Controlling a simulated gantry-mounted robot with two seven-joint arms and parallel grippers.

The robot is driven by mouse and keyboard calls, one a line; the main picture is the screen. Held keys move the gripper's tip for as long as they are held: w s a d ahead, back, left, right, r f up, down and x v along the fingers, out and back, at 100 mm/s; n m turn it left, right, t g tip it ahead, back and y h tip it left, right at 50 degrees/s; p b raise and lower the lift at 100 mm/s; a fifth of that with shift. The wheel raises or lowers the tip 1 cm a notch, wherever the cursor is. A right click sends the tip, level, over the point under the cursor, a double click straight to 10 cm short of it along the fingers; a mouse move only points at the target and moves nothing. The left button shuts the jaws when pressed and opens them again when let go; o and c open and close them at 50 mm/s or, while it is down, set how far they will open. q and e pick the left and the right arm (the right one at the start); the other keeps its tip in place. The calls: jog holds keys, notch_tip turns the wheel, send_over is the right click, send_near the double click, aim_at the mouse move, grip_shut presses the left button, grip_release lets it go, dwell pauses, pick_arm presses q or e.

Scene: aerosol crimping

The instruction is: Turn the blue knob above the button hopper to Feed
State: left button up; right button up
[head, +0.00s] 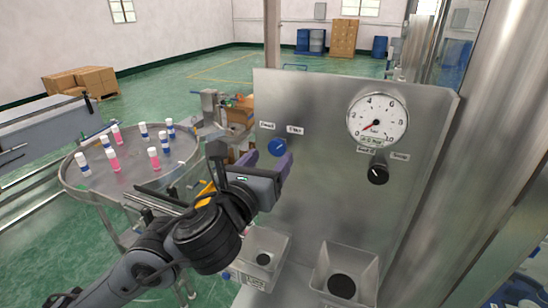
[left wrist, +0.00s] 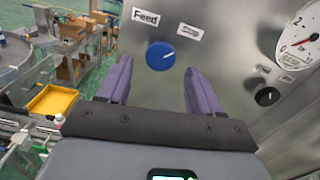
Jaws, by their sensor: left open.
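The blue knob (head: 278,147) sits on the upright steel panel (head: 320,200), with two small labels above it. In the left wrist view, the blue knob (left wrist: 160,56) shows a pale mark towards its right side. The Feed label (left wrist: 145,17) is above and left of it; the other label (left wrist: 189,31), too blurred to read, is above and right. My left gripper (head: 266,163) is open, its purple fingers pointing at the panel just below the knob. In the left wrist view, the left gripper (left wrist: 157,72) has its fingers apart to either side, not touching the knob. My right gripper is not in view.
A black knob (head: 378,173) and a pressure gauge (head: 378,120) are on the panel's right. Two steel hoppers, a left one (head: 284,243) and a right one (head: 372,274), stand below. A round table (head: 130,180) with several small bottles is on the left.

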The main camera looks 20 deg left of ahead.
aim_at(276, 151)
pick_arm(q)
jog(key=shift+w, duration=1.75)
jog(key=c, duration=1.1)
jog(key=shift+o, duration=0.2)
